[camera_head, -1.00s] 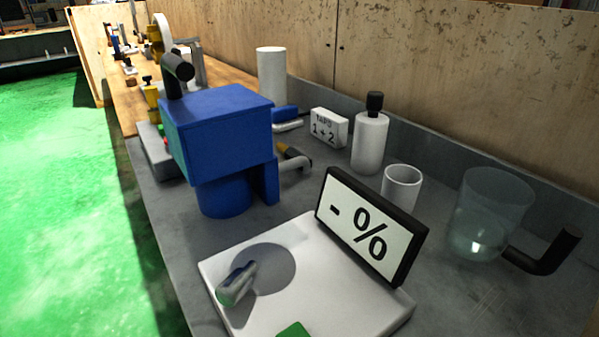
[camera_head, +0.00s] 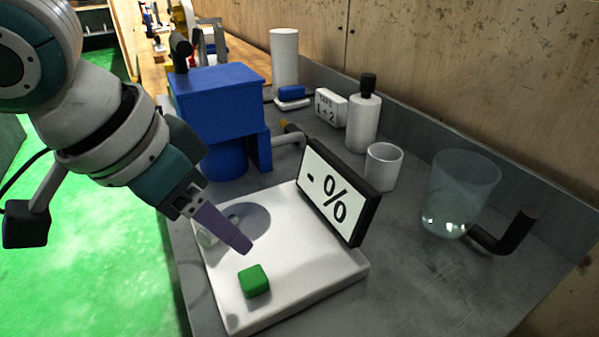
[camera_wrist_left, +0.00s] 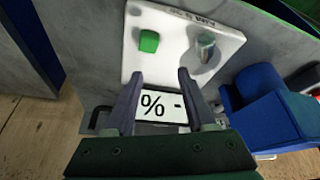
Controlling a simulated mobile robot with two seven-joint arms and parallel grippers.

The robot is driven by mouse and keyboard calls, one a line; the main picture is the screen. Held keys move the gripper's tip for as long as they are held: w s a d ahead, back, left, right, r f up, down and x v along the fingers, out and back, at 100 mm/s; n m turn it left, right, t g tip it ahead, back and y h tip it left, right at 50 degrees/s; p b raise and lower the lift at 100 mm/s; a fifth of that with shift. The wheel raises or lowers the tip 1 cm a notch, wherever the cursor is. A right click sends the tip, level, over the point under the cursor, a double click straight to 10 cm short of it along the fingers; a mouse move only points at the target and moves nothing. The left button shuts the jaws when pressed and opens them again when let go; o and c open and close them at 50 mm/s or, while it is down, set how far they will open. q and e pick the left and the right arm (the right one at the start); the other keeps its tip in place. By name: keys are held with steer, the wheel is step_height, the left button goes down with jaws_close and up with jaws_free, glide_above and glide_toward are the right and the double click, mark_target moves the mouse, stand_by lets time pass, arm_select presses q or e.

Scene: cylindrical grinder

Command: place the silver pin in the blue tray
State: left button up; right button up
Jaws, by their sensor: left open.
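The silver pin (camera_head: 207,237) lies at the grey round spot on the white device (camera_head: 330,274) with the "- %" display. My left arm partly covers it in the head view. It shows whole in the left wrist view (camera_wrist_left: 205,46), beside the grey disc's middle. My left gripper (camera_head: 235,238) is above the white device, to the right of the pin in the head view. In the left wrist view its two fingers (camera_wrist_left: 158,76) are spread with nothing between them. I cannot make out a blue tray in either view. My right gripper is not in view.
A green cube (camera_head: 254,281) sits on the white device near the pin. The display panel (camera_head: 337,192) stands upright behind. A blue machine (camera_head: 218,103), a white bottle (camera_head: 363,122), a white cup (camera_head: 383,167) and a clear beaker (camera_head: 460,195) stand around. The front right bench is clear.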

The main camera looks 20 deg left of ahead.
arm_select(q)
steer(key=w+a, duration=0.1)
steer(key=a, duration=0.1)
steer(key=w+a+n+b, duration=0.1)
steer(key=a, duration=0.1)
steer(key=w+a+n+y, duration=0.1)
steer(key=a, duration=0.1)
steer(key=shift+w+a+r+b, duration=0.3)
steer(key=shift+w+a+r, duration=0.1)
steer(key=shift+w+a+f, duration=0.15)
steer(key=shift+a+f, duration=0.05)
steer(key=x, duration=0.3)
steer(key=b+x, duration=0.1)
steer(key=x, duration=0.2)
steer(key=b+x, duration=0.1)
steer(key=x, duration=0.2)
steer(key=shift+d+f, duration=0.1)
steer(key=shift+d, duration=0.15)
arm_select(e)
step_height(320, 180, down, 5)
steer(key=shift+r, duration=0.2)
arm_select(q)
steer(key=shift+c, duration=0.2)
jaws_close()
